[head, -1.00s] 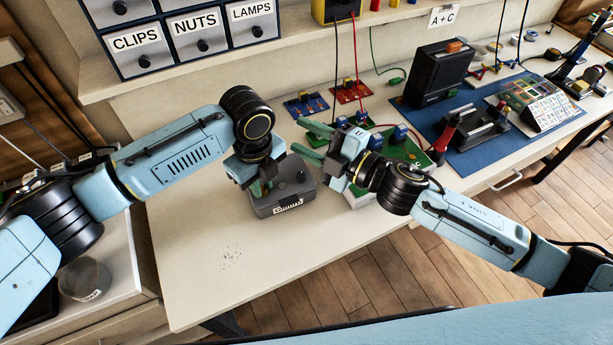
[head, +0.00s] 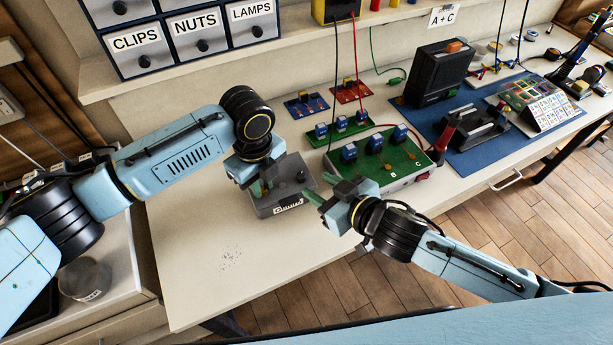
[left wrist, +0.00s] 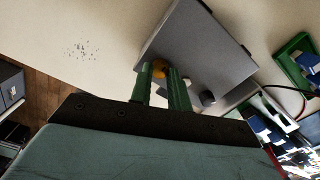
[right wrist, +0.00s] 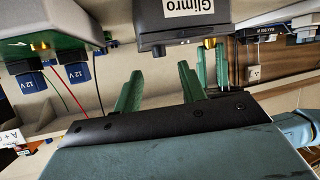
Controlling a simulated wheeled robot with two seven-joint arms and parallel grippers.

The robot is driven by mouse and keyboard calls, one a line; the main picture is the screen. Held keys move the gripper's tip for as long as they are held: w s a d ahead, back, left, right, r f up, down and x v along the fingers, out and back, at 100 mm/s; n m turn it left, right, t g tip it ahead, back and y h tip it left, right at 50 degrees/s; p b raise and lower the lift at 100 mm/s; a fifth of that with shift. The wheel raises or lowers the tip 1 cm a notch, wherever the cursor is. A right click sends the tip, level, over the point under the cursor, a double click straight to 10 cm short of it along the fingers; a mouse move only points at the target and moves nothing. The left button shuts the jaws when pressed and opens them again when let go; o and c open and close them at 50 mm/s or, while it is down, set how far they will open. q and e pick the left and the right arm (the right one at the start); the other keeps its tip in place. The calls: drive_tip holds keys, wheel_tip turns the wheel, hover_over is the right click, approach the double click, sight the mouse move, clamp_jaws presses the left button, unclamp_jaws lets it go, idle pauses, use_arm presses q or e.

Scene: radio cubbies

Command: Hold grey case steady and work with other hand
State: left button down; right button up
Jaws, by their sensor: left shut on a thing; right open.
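The grey case (head: 293,181) sits on the workbench with a white label on its front; the label reads "Glimro" in the right wrist view (right wrist: 180,27). My left gripper (head: 262,188) is over the case's left part. In the left wrist view its green fingers (left wrist: 163,70) are closed around a brass-coloured knob (left wrist: 159,68) on the grey case (left wrist: 195,45). My right gripper (head: 318,190) is open and empty, just right of the case in the head view. Its spread fingers (right wrist: 157,72) point toward the case and appear apart from it.
A green circuit board (head: 380,163) with blue "12V" parts stands behind my right gripper. A blue mat (head: 460,133) with a black device (head: 437,72) is at right. The bench's front left is clear except for small specks.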

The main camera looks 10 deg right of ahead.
sight(302, 176)
drive_tip(key=shift+x, duration=2.75)
drive_tip(key=shift+f, duration=0.1)
drive_tip(key=shift+c, duration=0.3)
clamp_jaws()
